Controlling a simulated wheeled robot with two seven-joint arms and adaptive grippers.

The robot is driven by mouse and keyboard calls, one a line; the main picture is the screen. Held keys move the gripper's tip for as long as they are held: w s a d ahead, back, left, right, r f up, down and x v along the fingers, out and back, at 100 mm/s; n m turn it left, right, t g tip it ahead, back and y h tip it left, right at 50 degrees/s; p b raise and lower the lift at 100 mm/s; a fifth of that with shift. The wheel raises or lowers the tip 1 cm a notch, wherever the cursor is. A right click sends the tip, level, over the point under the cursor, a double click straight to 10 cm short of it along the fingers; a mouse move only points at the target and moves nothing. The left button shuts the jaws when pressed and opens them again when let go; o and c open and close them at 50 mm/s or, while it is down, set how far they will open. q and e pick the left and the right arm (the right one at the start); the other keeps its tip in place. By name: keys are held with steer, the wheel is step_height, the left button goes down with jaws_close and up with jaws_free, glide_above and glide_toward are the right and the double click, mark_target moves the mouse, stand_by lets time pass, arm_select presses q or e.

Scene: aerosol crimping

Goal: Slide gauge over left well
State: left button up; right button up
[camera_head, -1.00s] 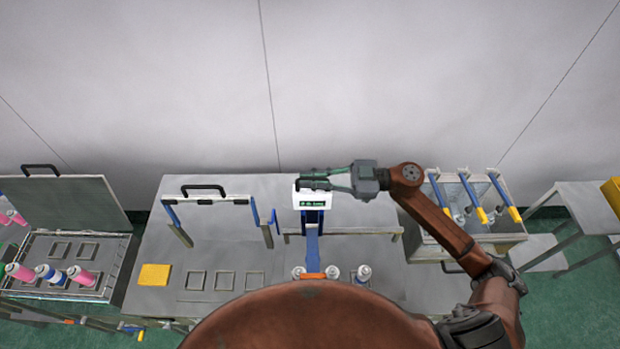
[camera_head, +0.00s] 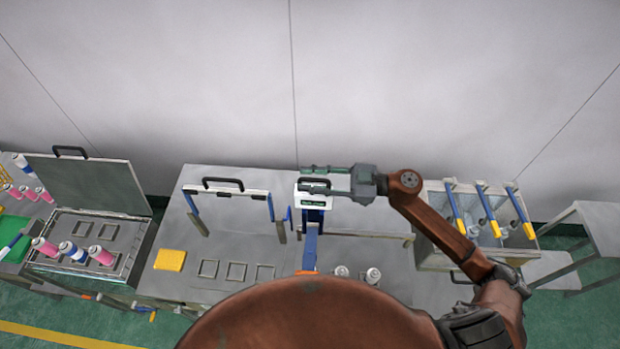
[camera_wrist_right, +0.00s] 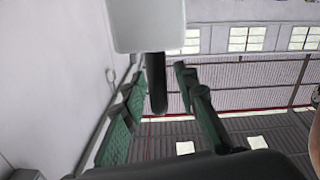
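The gauge (camera_head: 312,200) is a white box with a small dark green display and a dark handle, on a blue upright. Its blue arm reaches forward to an orange end (camera_head: 306,272), in line with the left place of the can row. Two white-topped cans (camera_head: 341,271) (camera_head: 373,275) show to its right; any can or well under the arm is hidden. My right gripper (camera_head: 310,178) is at the handle, with its fingers apart. In the right wrist view the dark handle (camera_wrist_right: 157,85) stands between the spread fingers, with gaps visible. My left gripper is out of view.
On the bench left of the gauge are a handled frame (camera_head: 223,190), a yellow block (camera_head: 170,260) and square recesses (camera_head: 236,271). An open-lidded case (camera_head: 95,190) with pink and blue cans stands further left. A bin (camera_head: 480,225) of blue-yellow tools stands right.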

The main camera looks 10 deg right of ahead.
steer(key=v, duration=1.2)
steer(key=shift+d, duration=0.1)
stand_by(0.4)
